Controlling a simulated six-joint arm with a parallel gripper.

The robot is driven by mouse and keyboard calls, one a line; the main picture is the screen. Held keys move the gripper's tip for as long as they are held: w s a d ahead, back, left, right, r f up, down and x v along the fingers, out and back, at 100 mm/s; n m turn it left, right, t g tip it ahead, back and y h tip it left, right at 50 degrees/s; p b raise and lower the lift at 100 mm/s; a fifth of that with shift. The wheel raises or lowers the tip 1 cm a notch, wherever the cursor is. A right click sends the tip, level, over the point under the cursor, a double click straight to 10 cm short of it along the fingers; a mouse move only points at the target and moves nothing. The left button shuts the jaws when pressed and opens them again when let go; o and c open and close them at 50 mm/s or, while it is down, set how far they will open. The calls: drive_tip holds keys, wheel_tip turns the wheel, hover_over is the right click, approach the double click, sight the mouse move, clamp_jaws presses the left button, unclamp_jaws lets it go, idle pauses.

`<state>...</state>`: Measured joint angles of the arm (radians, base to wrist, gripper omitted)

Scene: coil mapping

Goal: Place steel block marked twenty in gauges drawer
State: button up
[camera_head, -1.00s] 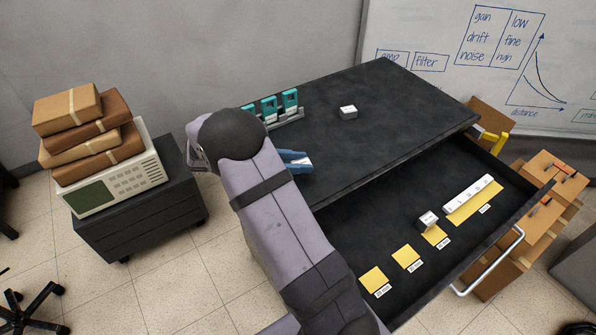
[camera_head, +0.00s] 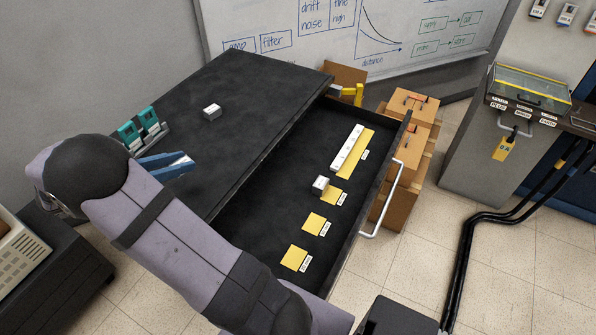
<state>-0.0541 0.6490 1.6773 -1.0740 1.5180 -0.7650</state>
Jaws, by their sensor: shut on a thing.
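My gripper (camera_head: 180,163) has blue fingers and is shut on a small pale block (camera_head: 183,159), held above the left part of the black bench top. The fingers hide most of this block, and no marking on it is readable. The black gauges drawer (camera_head: 262,222) is pulled open to the right of my gripper. Inside it, a small steel-grey block (camera_head: 320,185) sits on a yellow patch, and a long pale bar (camera_head: 347,148) lies by another. Two yellow patches (camera_head: 314,224) (camera_head: 294,257) nearer me are bare. Their labels are too small to read.
Another small pale block (camera_head: 212,112) stands on the bench top (camera_head: 250,95). Teal devices (camera_head: 139,131) stand in a rack behind my gripper. The drawer's silver handle (camera_head: 384,205) faces right. Cardboard boxes (camera_head: 408,125) stand beyond the drawer.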

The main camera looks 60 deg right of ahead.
drive_tip(key=s+p, duration=0.1)
drive_tip(key=s+d+f+p, duration=0.1)
drive_tip(key=p, duration=0.1)
drive_tip(key=s+d+p, duration=0.1)
drive_tip(key=s+p, duration=0.1)
drive_tip(key=shift+s+f, duration=0.1)
drive_tip(key=shift+f, duration=0.2)
drive_tip(key=s+d+f+n+t+p, duration=0.1)
drive_tip(key=s+f+n+t+p, duration=0.1)
drive_tip(key=s+f+p, duration=0.5)
drive_tip(key=n+t, duration=0.1)
hover_over(283, 256)
wheel_tip(283, 256, down, 4)
drive_tip(key=shift+f+b, duration=3.9)
drive_tip(key=shift+f, duration=0.95)
drive_tip(key=shift+f, duration=0.2)
drive_tip(key=o, duration=1.1)
drive_tip(key=shift+r, duration=0.15)
